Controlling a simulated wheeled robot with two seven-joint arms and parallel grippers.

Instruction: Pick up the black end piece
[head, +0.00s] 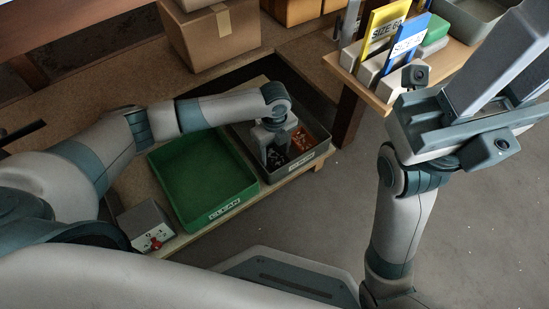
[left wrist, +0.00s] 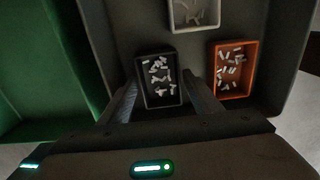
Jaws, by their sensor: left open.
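A small black open box (left wrist: 160,78) with several pale pieces in it sits in a grey tray (left wrist: 122,22), seen in the left wrist view. I cannot make out a separate black end piece. My left gripper (head: 276,156) reaches down into the tray in the head view. It is open, and its two fingers show on either side of the black box in the left wrist view; I cannot tell whether they touch it. My right gripper (head: 492,66) is raised at the upper right, far from the tray, its jaw opening unclear.
An orange box (left wrist: 232,70) of pale pieces and a light box (left wrist: 194,14) share the tray. An empty green tray (head: 200,175) adjoins it. A grey box with red parts (head: 146,225), a cardboard carton (head: 212,40) and a side table with signs (head: 385,30) surround it.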

